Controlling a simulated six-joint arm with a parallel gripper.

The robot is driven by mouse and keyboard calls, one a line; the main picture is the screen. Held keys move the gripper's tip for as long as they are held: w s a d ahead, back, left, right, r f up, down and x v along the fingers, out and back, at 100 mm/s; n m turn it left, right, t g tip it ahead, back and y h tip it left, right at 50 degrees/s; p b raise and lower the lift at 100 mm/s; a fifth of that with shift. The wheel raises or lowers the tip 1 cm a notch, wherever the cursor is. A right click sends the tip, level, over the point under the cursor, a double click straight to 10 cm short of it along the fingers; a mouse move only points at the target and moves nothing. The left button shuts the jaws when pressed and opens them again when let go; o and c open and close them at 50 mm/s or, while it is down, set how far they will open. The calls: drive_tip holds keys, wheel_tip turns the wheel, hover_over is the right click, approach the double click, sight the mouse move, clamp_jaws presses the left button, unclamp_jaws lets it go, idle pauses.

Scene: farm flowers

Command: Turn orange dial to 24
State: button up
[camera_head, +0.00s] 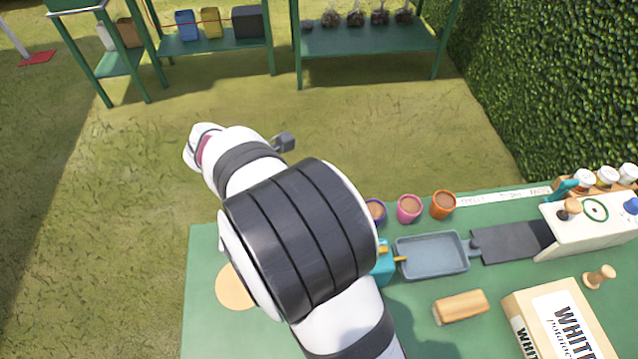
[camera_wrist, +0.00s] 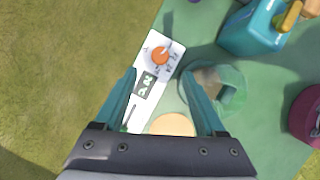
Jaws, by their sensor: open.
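The orange dial (camera_wrist: 160,56) sits on a white panel (camera_wrist: 168,40) with small markings around it, in the wrist view. A dark display (camera_wrist: 145,85) with light digits lies below the dial; the digits are too small and turned to read surely. My gripper (camera_wrist: 158,73) is open and empty. Its two teal fingers are spread on either side of the panel, with the dial just beyond their tips in the picture. I cannot tell the height between them. In the head view my arm covers the dial, and my fingers do not show.
A green see-through pot (camera_wrist: 228,88) stands close to the right finger. A tan disc (camera_head: 234,290) lies on the green table (camera_head: 204,262). A grey tray (camera_head: 432,255) and box (camera_head: 560,325) stand right.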

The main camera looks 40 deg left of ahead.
drive_tip(key=x, duration=0.9)
clamp_jaws()
